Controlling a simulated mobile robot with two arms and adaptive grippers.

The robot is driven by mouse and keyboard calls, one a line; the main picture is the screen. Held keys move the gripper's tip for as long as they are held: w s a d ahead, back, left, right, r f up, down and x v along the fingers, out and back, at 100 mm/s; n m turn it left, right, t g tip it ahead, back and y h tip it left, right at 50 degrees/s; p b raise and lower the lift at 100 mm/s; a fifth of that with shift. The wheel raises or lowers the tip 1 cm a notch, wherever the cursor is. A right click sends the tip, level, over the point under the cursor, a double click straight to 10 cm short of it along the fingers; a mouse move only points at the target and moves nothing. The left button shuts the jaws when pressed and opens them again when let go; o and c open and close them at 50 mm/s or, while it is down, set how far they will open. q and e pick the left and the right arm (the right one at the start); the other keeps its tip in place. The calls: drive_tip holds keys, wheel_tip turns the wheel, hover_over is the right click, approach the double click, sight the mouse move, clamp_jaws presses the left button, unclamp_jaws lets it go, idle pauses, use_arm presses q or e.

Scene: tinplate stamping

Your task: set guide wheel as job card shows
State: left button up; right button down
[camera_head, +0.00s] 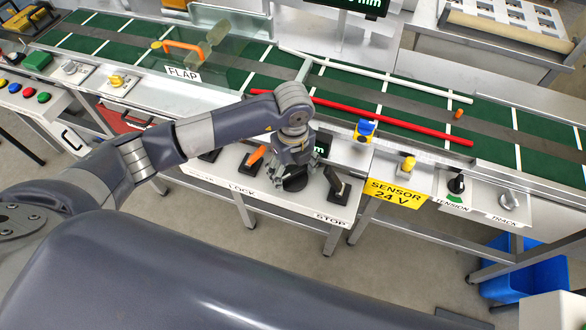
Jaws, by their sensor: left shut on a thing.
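My left gripper (291,170) points down over the front panel, between the orange lock lever (254,158) and the black stop lever (338,188). It is shut on a dark, round part, which looks like the guide wheel (291,184); the fingers and wrist cover most of it. A small display (322,144) behind the gripper is partly hidden. A dark screen (362,5) at the top edge shows green text ending in "mm", cut off. A red guide rail (400,124) and a white guide rail (390,77) lie along the green belt. No job card is readable. My right gripper is out of view.
The green conveyor (545,160) runs behind the panel, with a small orange piece (459,113) on it. Yellow and blue sensor (365,130), yellow knob (408,163), tension knob (456,185) and track knob (507,199) stand to the right. A clear flap cover with orange handle (182,47) is at left.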

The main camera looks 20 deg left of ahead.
sight(293, 172)
use_arm(q)
drive_tip(key=shift+w+n, duration=0.1)
drive_tip(key=shift+n, duration=0.2)
drive_tip(key=o, duration=0.8)
wheel_tip(293, 172, up, 12)
drive_tip(key=shift+r, duration=0.1)
idle(0.7)
